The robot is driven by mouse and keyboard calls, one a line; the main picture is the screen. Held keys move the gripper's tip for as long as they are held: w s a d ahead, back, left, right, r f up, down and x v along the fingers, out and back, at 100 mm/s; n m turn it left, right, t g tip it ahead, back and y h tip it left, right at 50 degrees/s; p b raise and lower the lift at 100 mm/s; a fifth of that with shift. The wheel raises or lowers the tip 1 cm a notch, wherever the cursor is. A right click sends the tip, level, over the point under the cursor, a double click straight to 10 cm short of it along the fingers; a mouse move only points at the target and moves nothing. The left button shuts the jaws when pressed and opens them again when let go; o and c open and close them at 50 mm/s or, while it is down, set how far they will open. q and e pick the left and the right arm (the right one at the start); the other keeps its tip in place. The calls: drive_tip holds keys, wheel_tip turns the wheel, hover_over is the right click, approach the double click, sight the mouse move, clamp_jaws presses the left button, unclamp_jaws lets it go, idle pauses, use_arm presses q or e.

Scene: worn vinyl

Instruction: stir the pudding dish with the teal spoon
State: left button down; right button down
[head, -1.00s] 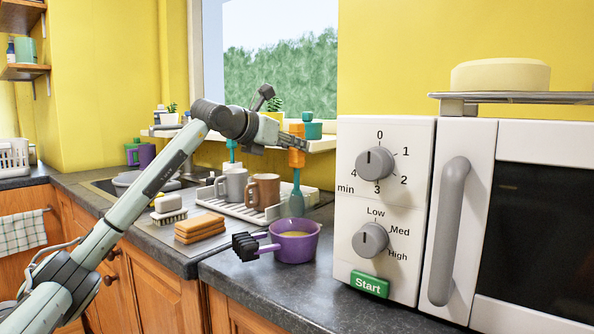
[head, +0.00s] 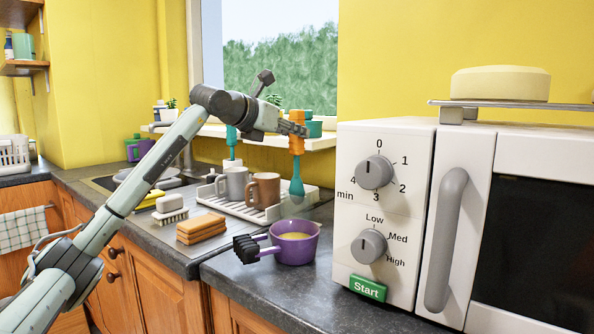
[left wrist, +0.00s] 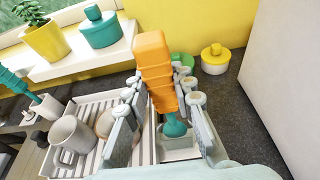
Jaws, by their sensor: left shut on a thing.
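The teal spoon (head: 296,187) has an orange handle and hangs upright, head down. My left gripper (head: 297,130) is shut on the orange handle. The left wrist view shows the spoon's orange handle (left wrist: 156,70) between my left gripper's fingers (left wrist: 160,95), with teal below. The pudding dish (head: 296,247) is a purple pan with pale yellow pudding in it, on the dark counter. Its double handle ends in a black ribbed grip at the left. In the head view the spoon's head shows just above the dish's rim, apart from it. My right gripper is out of view.
A white microwave (head: 385,150) stands close at the right. Behind the dish are a drying rack (head: 238,208), a brown mug (head: 264,190) and a grey mug (head: 232,184). Orange sponges (head: 201,228) lie at the left. Bare counter (head: 300,300) lies in front.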

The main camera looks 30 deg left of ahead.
use_arm(q)
drive_tip(key=shift+r, duration=1.15)
drive_tip(key=shift+r, duration=2.5)
